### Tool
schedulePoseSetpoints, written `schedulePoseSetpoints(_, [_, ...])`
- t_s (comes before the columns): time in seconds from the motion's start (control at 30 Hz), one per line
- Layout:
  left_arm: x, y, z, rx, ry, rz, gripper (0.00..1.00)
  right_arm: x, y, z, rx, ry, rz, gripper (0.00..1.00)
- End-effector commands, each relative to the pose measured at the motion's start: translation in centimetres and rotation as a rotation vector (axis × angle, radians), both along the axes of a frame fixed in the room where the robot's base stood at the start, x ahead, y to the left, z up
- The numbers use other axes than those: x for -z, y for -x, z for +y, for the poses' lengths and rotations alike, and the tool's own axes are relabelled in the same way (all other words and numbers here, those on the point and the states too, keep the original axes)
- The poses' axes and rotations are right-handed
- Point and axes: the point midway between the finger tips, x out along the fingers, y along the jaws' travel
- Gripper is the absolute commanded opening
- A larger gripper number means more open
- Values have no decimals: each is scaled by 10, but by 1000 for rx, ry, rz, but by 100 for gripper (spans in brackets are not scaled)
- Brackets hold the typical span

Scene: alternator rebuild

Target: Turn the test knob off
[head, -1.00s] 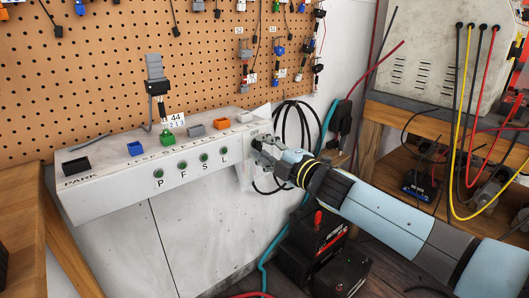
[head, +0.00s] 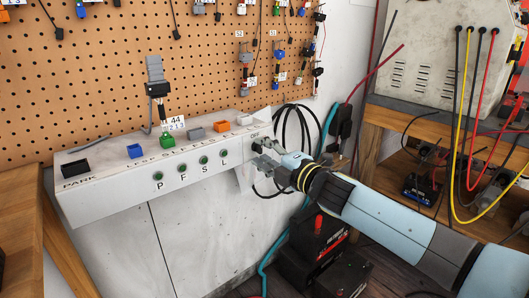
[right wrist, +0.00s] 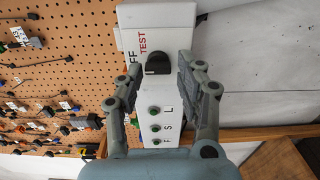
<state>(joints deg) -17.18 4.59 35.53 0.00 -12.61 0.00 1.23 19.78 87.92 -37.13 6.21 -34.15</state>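The test knob (right wrist: 157,63) is a black round knob on the end of the white panel. It sits beside the printed words "TEST" and a partly cut "OFF" in the right wrist view. It is a small dark shape (head: 256,146) under the "OFF" label in the head view. My right gripper (right wrist: 157,72) is open, with one finger on each side of the knob and visible gaps between. In the head view the right gripper (head: 262,158) is at the panel's right end. I cannot tell which way the knob points. My left gripper is not in view.
The white panel (head: 110,195) carries coloured connectors on top and green lamps marked P, F, S, L. A pegboard (head: 100,70) rises behind. Black cables (head: 290,125) hang close to the right gripper. Batteries (head: 318,240) stand on the floor below.

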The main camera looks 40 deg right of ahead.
Motion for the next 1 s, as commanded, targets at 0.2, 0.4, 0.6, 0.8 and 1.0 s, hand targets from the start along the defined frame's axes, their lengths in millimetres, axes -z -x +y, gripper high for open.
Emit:
schedulePoseSetpoints(0.2, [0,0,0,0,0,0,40,-1,-1,0,0,-1,-2,50])
schedulePoseSetpoints(0.4, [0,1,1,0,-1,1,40,-1,2,0,0,0,-2,50])
schedulePoseSetpoints(0.6, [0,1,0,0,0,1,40,-1,19,-2,0,-2,-1,50])
schedulePoseSetpoints(0.8, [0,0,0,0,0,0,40,-1,40,-3,0,-3,-1,50])
schedulePoseSetpoints(1.0, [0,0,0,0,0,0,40,-1,60,-4,-2,-1,-1,50])
